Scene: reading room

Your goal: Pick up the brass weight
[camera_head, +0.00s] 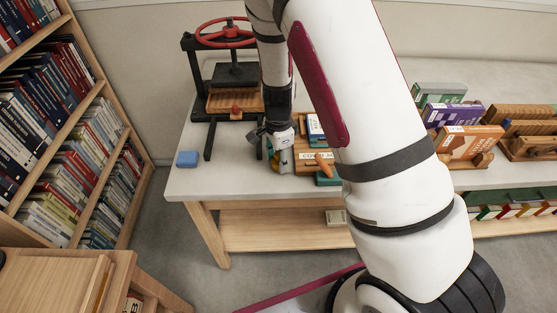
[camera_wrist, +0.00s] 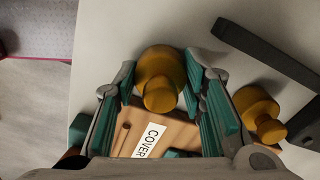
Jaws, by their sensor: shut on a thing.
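A brass weight (camera_wrist: 160,72) with a round knob sits between the two teal-padded fingers of my gripper (camera_wrist: 163,80) in the wrist view. The fingers press on its sides, so my gripper is shut on it. I cannot tell whether it still touches the table. A second, similar brass weight (camera_wrist: 256,106) stands just outside the right finger. In the head view my gripper (camera_head: 282,158) is low over the left part of the white table (camera_head: 190,185), and my arm hides much of the area. A small brass-coloured patch shows beside the fingers there.
A wooden tray with a card marked COVER (camera_wrist: 149,140) lies close by the gripper. A black press with a red wheel (camera_head: 226,40) stands behind left. Boxes in wooden racks (camera_head: 470,140) stand at right.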

